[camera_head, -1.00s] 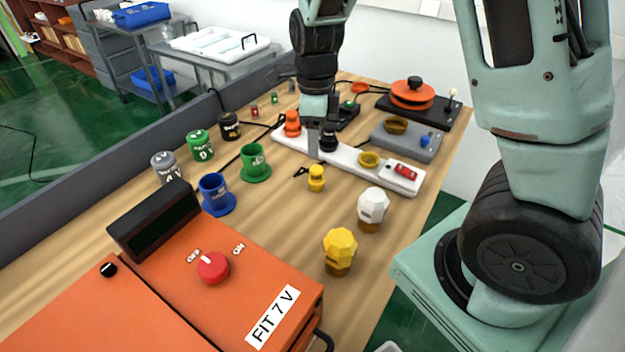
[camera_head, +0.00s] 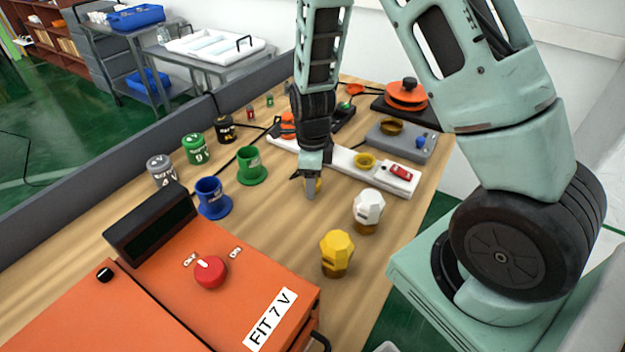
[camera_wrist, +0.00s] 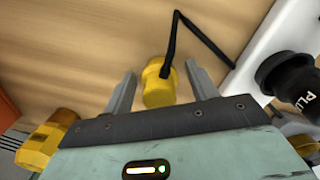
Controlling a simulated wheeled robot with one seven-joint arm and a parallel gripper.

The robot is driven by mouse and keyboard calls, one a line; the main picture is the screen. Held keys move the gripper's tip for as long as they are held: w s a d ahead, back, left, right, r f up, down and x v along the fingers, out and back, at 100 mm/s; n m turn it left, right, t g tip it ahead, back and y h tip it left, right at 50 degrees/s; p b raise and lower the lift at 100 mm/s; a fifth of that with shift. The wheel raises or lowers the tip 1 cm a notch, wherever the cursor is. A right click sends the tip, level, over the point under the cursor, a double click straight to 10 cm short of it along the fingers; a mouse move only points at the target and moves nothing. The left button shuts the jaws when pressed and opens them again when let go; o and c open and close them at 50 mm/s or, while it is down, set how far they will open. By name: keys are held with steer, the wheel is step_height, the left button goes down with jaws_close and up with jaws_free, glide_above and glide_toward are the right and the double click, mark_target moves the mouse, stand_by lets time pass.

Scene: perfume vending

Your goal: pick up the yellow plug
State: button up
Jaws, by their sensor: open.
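The yellow plug (camera_wrist: 158,84) stands on the wooden table, between the two fingers of my gripper (camera_wrist: 162,88) in the wrist view. A gap shows on each side of it, and the jaws are open. A thin black bent piece (camera_wrist: 186,38) reaches over the plug's top. In the head view my gripper (camera_head: 311,188) is low over the table and hides most of the yellow plug (camera_head: 319,185).
A white power strip (camera_head: 346,161) lies behind, with a black plug (camera_wrist: 292,75) on it. A white-topped bottle (camera_head: 368,206) and a yellow-topped bottle (camera_head: 337,250) stand to the front right. Blue (camera_head: 210,196) and green (camera_head: 250,163) cups stand left.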

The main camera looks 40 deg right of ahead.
steer(key=c, duration=1)
step_height(320, 180, up, 10)
steer(key=shift+r, duration=0.1)
steer(key=o, duration=0.4)
steer(key=c, duration=0.4)
steer(key=shift+d, duration=0.1)
steer(key=shift+c, duration=0.2)
